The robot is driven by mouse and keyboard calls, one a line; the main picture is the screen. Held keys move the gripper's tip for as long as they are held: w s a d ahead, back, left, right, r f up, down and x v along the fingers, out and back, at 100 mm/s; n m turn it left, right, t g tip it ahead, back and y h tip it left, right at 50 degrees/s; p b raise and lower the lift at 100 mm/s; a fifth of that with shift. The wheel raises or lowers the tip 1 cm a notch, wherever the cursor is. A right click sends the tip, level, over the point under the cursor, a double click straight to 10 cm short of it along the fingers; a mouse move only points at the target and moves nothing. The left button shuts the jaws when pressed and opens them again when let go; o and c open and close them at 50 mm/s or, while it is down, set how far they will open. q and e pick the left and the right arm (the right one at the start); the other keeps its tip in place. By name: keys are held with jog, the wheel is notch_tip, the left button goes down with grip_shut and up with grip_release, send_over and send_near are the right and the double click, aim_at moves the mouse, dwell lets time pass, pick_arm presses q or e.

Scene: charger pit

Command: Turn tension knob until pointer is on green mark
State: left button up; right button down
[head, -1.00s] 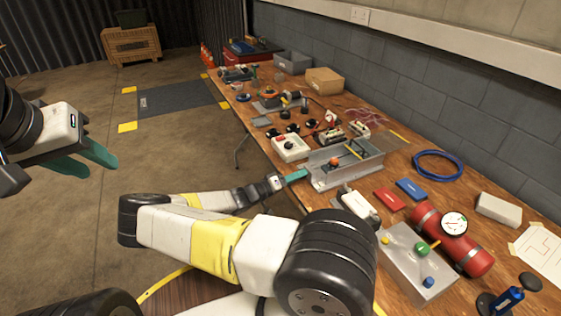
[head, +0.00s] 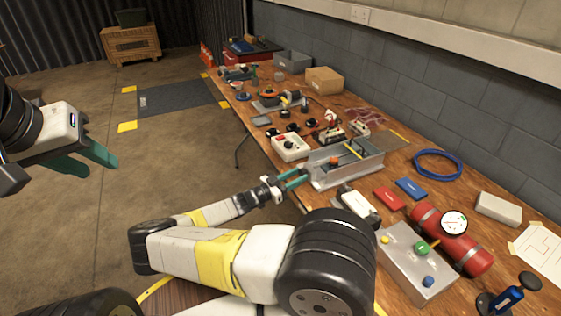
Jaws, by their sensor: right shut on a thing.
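A grey metal channel fixture (head: 350,172) stands at the table's near-left edge, with an orange part (head: 335,161) and a thin yellow strip inside it. My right gripper (head: 301,178) is at the fixture's left end, with both teal fingers showing one beside the other. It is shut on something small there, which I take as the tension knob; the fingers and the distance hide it. The pointer and green mark are too small to make out. My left gripper (head: 88,162) is open and empty over the floor at far left, well away from the table.
A white box with a red button (head: 290,147) sits just behind the fixture. Red (head: 388,198) and blue (head: 411,188) blocks, a grey control box (head: 415,262) and a red cylinder with a gauge (head: 466,250) lie nearer and right.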

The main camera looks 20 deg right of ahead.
jog(key=m, duration=0.2)
jog(key=m+g, duration=0.1)
jog(key=m, duration=0.2)
jog(key=shift+w+f+m+h, duration=0.1)
jog(key=shift+f+m+h, duration=0.1)
jog(key=shift+m+h, duration=0.1)
jog(key=shift+m, duration=0.3)
jog(key=c, duration=1.2)
grip_release()
jog(key=shift+r, duration=0.1)
jog(key=shift+a, duration=0.1)
